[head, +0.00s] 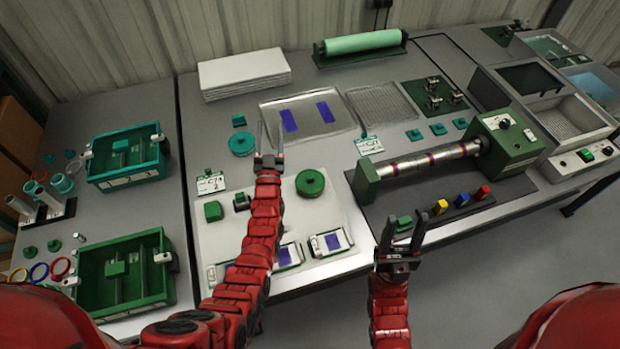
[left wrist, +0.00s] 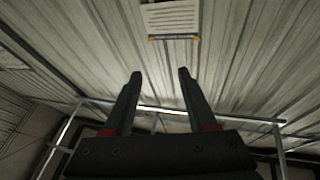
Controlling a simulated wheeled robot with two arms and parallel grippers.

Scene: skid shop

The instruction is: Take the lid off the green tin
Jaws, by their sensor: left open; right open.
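A round green tin (head: 310,183) with a small raised centre stands on the light mat on the middle table in the head view. Its top looks covered, but I cannot make out a lid edge. My left gripper (head: 270,140) is open and empty, left of the tin and beyond it, apart from it. In the left wrist view the same gripper (left wrist: 160,75) shows two spread fingers with only wall behind them. My right gripper (head: 407,232) is open, right of and nearer than the tin; a small green piece (head: 404,223) shows between its fingers in the picture.
A round teal piece (head: 242,144) lies behind the mat. A roller machine (head: 425,160) stands right of the tin. Green blocks (head: 212,211) and white-framed cards (head: 330,242) lie around the mat. Two bins (head: 125,160) stand on the left table. Clear mat surrounds the tin.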

